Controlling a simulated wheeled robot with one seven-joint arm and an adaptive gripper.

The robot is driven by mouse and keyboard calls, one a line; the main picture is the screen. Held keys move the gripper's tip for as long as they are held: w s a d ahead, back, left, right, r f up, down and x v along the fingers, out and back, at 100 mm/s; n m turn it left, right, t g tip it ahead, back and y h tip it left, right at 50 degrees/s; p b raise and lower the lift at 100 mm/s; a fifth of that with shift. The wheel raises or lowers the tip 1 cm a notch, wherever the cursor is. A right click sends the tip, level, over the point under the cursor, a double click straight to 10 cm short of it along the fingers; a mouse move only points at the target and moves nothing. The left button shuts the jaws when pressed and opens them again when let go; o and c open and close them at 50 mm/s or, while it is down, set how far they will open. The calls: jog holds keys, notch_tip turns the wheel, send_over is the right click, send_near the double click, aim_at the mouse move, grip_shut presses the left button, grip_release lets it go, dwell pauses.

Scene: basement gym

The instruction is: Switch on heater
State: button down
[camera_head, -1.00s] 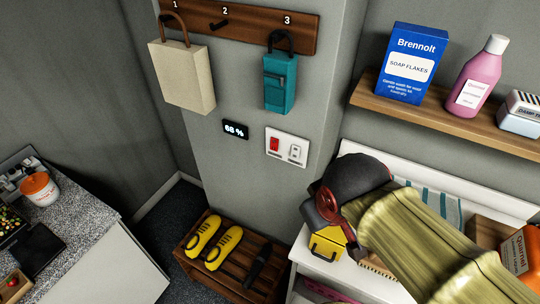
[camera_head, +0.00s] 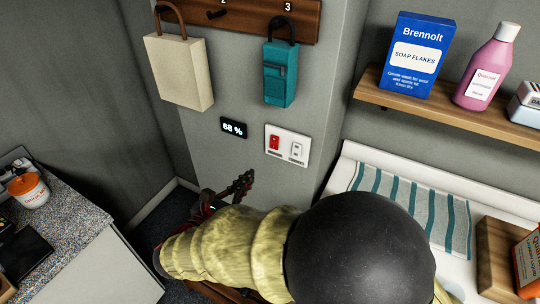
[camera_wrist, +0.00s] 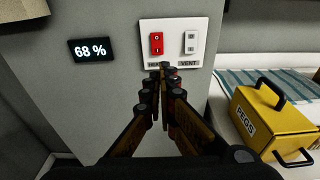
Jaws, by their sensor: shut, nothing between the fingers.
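A white switch plate (camera_head: 287,146) is fixed to the grey pillar. It carries a red switch (camera_head: 275,143) on the left and a white switch (camera_head: 297,149) on the right. In the wrist view, the red switch (camera_wrist: 156,43) has a label below it that my fingers partly cover, and the white switch (camera_wrist: 191,42) is labelled VENT. My gripper (camera_head: 243,182) is shut and empty, below and left of the plate in the head view. In the wrist view its fingertips (camera_wrist: 166,68) overlap the plate's lower edge just below the red switch. I cannot tell whether they touch.
A display reading 68 % (camera_head: 233,128) is left of the plate. A beige bag (camera_head: 180,72) and a teal pouch (camera_head: 281,75) hang above. A yellow PEGS box (camera_wrist: 268,126) stands at right in the wrist view. A shelf (camera_head: 460,118) juts out at right.

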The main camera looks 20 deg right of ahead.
aim_at(275, 148)
dwell(0.3)
jog(key=b+x, duration=0.4)
jog(key=x, duration=1)
